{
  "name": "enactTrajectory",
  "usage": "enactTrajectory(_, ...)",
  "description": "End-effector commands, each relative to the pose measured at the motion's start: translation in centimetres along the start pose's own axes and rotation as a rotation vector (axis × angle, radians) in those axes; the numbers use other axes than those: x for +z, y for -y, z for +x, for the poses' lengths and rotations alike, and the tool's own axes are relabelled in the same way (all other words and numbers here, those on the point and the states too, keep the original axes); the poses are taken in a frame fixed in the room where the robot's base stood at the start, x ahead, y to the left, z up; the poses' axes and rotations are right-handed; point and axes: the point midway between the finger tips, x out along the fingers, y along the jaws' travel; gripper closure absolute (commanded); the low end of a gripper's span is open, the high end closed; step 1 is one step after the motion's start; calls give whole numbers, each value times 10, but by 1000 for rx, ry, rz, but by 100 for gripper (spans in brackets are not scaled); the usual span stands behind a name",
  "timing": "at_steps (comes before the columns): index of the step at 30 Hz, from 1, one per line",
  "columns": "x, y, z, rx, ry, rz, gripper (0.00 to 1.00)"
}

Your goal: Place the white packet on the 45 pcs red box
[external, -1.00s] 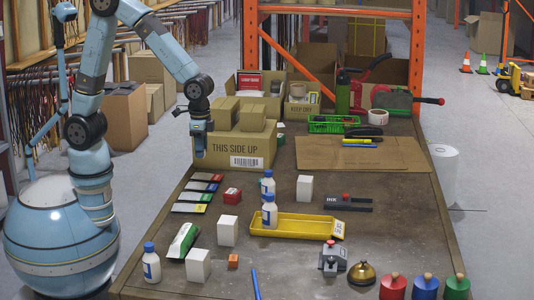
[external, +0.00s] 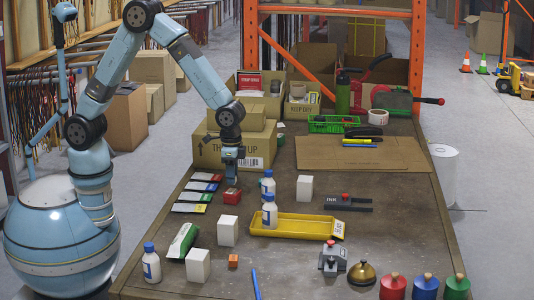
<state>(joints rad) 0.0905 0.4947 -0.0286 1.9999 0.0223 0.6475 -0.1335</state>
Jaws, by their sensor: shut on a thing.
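The small red box (external: 231,197) with a pale mark on its front stands on the brown table, right of a column of flat packets. My gripper (external: 232,182) points straight down at the top of this red box and is shut on it; the contact is small in the picture. The packets are pale with coloured parts, and the front one (external: 188,208) looks the whitest. A larger white and green packet (external: 183,241) lies nearer the front. I cannot read "45 pcs" on any box, nor tell which packet is the white one.
White blocks (external: 228,231) stand in front. A cardboard box (external: 258,163) stands close behind my gripper.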

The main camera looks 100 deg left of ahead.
Motion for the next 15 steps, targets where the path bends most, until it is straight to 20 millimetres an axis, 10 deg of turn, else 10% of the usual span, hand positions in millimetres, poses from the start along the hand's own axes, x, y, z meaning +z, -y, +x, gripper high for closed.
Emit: enactTrajectory(15, 0, 0, 30, 0, 0, 0, 94)
